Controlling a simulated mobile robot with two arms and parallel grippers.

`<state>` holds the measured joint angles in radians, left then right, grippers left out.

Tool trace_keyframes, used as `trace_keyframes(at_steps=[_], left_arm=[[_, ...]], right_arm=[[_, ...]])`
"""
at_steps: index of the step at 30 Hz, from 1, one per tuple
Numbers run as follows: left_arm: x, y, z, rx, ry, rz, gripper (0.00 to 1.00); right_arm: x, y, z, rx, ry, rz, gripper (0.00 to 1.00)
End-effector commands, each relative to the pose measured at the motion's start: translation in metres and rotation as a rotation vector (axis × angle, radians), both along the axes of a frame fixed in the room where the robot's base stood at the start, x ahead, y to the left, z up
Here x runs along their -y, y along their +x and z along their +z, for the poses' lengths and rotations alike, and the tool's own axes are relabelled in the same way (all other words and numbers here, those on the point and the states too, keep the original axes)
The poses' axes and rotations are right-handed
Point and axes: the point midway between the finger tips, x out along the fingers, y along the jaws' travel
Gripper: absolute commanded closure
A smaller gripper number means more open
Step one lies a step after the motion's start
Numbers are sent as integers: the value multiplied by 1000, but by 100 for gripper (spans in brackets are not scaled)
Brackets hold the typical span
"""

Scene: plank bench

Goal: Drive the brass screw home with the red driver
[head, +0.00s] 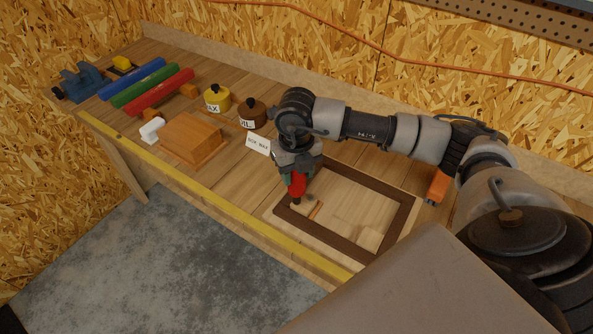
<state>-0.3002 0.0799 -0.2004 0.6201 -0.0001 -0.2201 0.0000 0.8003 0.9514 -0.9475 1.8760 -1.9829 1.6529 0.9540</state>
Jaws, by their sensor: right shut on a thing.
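My right gripper (297,172) points down over the left part of a dark-framed board (345,180) on the bench. It is shut on the red driver (297,186), which stands roughly upright with its dark tip downward. The tip is at or just above a small light wood block (304,206) inside the frame's left corner. I cannot make out the brass screw; the driver or its tip may hide it. My left gripper is not in view.
A wooden box (191,138), yellow pot (217,99) and brown pot (252,113) stand left of the frame. Red (160,92), green (144,85) and blue (131,78) bars lie farther left near a blue vise (82,82). An orange item (437,187) lies right.

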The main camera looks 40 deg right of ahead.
Motion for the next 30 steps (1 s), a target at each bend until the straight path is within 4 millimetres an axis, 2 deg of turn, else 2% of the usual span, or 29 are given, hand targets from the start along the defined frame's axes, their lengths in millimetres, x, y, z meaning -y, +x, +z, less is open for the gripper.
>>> trace_keyframes(at_steps=[30], left_arm=[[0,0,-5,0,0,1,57]], right_arm=[[0,0,-1,0,0,0,85]])
